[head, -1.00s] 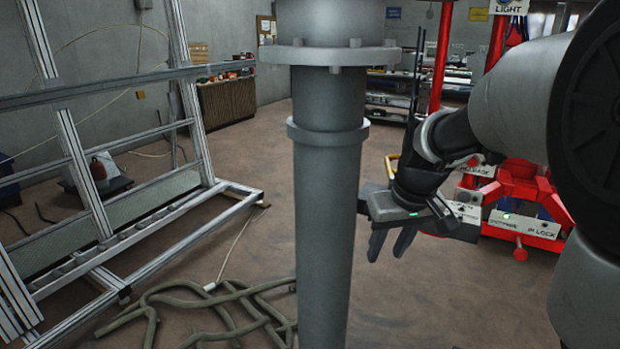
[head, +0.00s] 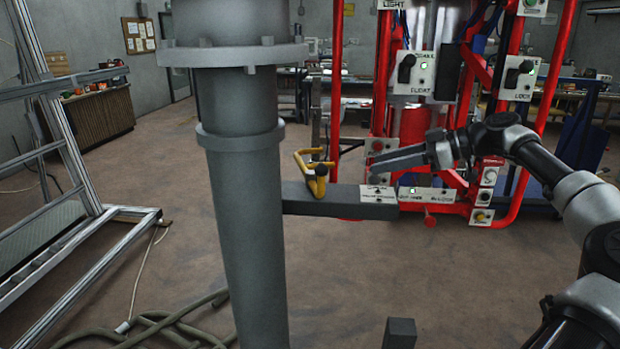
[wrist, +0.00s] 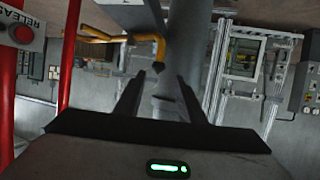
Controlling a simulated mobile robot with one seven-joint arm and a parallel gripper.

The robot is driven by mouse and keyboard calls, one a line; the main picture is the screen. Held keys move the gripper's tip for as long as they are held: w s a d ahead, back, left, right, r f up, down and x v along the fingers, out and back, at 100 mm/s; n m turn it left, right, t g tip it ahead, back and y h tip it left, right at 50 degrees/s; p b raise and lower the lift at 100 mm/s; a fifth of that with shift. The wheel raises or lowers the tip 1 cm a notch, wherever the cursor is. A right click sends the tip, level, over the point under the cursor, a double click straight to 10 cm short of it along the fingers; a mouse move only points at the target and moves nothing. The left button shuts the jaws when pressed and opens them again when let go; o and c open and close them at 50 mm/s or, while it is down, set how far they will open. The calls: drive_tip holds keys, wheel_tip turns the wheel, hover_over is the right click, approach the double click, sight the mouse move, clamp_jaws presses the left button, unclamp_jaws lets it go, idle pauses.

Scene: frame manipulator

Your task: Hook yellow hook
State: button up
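The yellow hook (head: 315,174) stands on a grey bar (head: 335,205) between the grey pipe and the red frame, with a dark knob at its side. In the wrist view, the yellow hook (wrist: 157,48) shows at the upper left, beyond my fingertips. My gripper (head: 374,164) is to the right of the hook, its fingers pointing left toward it, with a gap between them in the picture. In the wrist view, my gripper (wrist: 160,86) has its two fingers spread with nothing held between them.
A thick grey pipe (head: 243,230) stands upright left of the hook. A red frame (head: 470,120) with labelled switch panels is behind my gripper. Cables (head: 165,325) lie on the floor at lower left. A metal profile frame (head: 90,230) stands at the left.

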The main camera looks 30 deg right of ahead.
sight(321, 178)
drive_tip(key=p+x, duration=0.1)
drive_tip(key=x, duration=1.6)
drive_tip(key=shift+w, duration=0.2)
clamp_jaws()
